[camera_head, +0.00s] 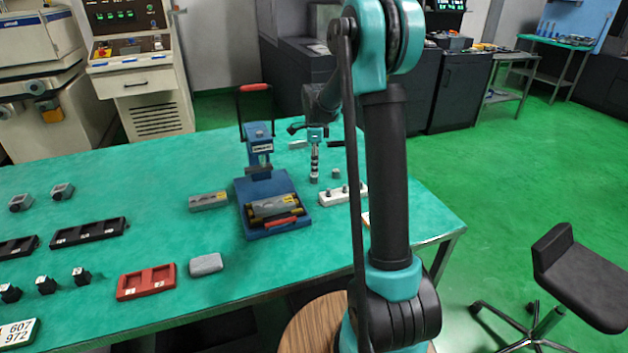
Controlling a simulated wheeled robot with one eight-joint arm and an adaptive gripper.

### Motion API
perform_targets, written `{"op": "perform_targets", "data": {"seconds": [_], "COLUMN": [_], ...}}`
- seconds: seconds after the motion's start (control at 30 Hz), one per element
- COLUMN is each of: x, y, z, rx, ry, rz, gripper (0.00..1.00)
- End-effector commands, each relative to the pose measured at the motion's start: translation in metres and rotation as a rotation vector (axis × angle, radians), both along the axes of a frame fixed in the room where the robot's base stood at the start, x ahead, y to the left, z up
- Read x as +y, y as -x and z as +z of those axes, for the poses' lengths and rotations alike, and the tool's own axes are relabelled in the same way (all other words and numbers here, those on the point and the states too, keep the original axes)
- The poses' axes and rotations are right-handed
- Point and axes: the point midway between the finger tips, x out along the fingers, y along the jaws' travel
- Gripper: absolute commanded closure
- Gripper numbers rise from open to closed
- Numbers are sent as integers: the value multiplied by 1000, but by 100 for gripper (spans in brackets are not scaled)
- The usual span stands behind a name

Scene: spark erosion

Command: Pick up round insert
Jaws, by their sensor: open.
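My gripper (314,171) points straight down over the green table, right of the blue press. It is seen edge-on and small, with its jaws open. A small grey piece (313,180) stands on the table directly under the fingertips; it may be a round insert. I cannot tell whether the fingers are around it or just above it. Another small grey round piece (336,173) stands a little to the right. A white block (328,197) with several small grey round pieces in it lies in front of these, partly hidden by my arm.
The blue press (260,150) with its red-handled lever stands close left of my gripper. A grey block (208,201), a grey rounded block (206,264), a red tray (146,282) and black trays (88,232) lie further left on the green table (130,190). My arm hides part of the right side.

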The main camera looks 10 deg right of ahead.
Motion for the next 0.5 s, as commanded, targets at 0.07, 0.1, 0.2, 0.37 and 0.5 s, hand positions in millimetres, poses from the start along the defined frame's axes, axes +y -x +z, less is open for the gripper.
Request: {"op": "perform_targets", "data": {"seconds": [0.07, 0.1, 0.2, 0.37, 0.5], "x": [2, 3, 3, 3, 3], "y": [-2, -3, -4, -3, -3], "z": [-13, -19, -32, -42, -42], "rx": [0, 0, 0, 0, 0], "ry": [0, 0, 0, 0, 0], "rz": [0, 0, 0, 0, 0], "gripper": [50, 50, 50, 50, 50]}}
